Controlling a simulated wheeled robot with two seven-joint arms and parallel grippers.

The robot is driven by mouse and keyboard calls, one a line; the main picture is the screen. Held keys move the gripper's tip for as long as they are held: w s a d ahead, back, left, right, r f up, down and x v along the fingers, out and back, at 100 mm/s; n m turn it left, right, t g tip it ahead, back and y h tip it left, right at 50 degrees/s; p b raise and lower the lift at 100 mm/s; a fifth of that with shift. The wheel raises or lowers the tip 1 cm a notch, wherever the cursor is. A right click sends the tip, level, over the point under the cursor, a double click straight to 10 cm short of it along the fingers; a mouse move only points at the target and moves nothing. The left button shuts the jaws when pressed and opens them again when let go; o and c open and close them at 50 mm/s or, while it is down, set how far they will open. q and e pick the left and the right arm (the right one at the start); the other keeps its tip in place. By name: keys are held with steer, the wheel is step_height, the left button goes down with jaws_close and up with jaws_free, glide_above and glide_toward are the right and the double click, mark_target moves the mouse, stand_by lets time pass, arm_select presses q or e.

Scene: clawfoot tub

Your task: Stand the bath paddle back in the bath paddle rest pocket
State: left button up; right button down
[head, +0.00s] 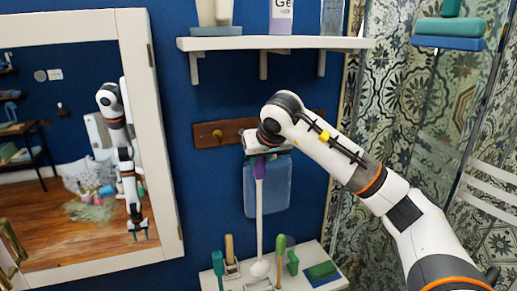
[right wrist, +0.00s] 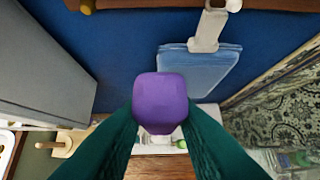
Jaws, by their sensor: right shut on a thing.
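My right gripper (head: 262,153) is shut on the purple upper end of the bath paddle (head: 259,205), in front of the blue wall. The paddle hangs roughly upright, its white shaft running down to a rounded white end at the white shelf top. My left gripper is not in view.
The white shelf top (head: 318,258) holds green-handled and wooden-handled items and a green-and-blue block (head: 322,271). A blue hanging piece (head: 280,190) is behind the paddle, under a wooden peg rail (head: 207,135). A mirror (head: 160,120) stands left; a wall shelf (head: 270,43) is above.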

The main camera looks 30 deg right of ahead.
mark_target(260, 174)
steer(key=shift+w+d+r, duration=0.1)
steer(key=shift+w+r, duration=0.05)
steer(key=f, duration=0.1)
steer(key=f+b, duration=0.2)
steer(key=shift+s+a, duration=0.3)
steer(key=shift+f+b, duration=0.8)
steer(key=shift+f, duration=0.25)
